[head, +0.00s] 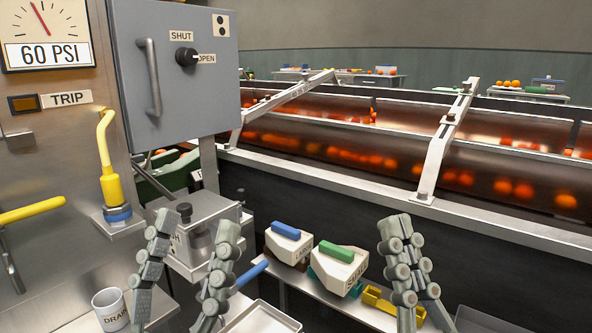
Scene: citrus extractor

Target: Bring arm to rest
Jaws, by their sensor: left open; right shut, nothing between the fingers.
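My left gripper (197,222) is at the lower left of the head view, pointing up and away. Its two grey jointed fingers stand apart and nothing shows held between them. It appears in front of a small metal box. My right gripper (400,225) is at the lower right of centre. Its fingers are together and empty, in front of the dark panel below the conveyor. Both grippers are upright in view and apart from each other. The arms behind them are mostly below the frame.
A steel panel with a 60 PSI gauge (48,30), yellow lever (105,150) and grey switch box (185,75) stands left. A DRAIN mug (110,310), blue-topped block (289,242) and green-topped block (339,265) sit low. Behind runs a trough with oranges (520,190).

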